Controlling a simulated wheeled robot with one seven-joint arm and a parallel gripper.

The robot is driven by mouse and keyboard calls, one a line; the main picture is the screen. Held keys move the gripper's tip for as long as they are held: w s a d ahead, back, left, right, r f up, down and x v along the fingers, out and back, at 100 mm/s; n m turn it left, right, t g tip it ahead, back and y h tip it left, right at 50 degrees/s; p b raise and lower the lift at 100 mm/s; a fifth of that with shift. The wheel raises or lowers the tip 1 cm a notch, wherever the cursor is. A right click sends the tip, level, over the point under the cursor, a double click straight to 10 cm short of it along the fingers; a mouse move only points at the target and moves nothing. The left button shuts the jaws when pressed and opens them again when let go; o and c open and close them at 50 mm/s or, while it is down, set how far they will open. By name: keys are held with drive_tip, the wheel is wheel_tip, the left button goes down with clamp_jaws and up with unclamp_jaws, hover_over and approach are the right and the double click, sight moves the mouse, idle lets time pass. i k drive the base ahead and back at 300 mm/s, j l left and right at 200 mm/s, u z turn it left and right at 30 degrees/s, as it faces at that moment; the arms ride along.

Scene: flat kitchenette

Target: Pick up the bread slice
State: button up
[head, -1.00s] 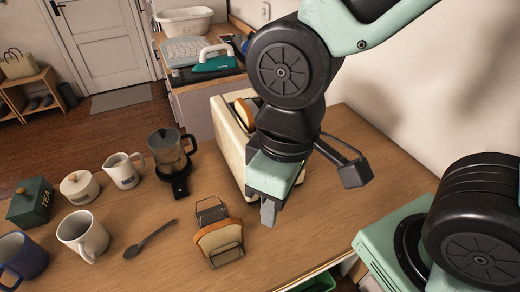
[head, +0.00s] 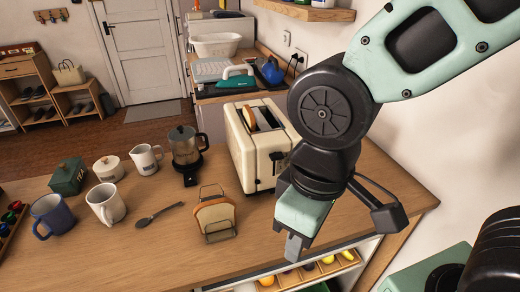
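One bread slice (head: 215,214) stands upright in a wire rack (head: 218,236) on the wooden counter. Another bread slice (head: 249,116) pokes out of the slot of the cream toaster (head: 248,160), behind and right of the rack. My gripper (head: 294,247) points down at the counter's front edge, right of the rack and in front of the toaster, apart from both slices. Its fingers show almost side-on, so I cannot tell whether they are open or shut. I see nothing hanging from them.
A spoon (head: 160,214) lies left of the rack. A coffee press (head: 186,150), a white jug (head: 145,159), a white mug (head: 106,204), a blue mug (head: 52,216) and a tea tin (head: 69,176) stand farther left. Shelves with colourful items (head: 310,268) show below the counter's front.

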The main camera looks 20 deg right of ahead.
sight(220, 209)
drive_tip(key=j+z, duration=0.4)
drive_tip(key=j, duration=0.6)
drive_tip(key=j+z, duration=0.35)
drive_tip(key=j, duration=0.6)
drive_tip(key=k, duration=0.05)
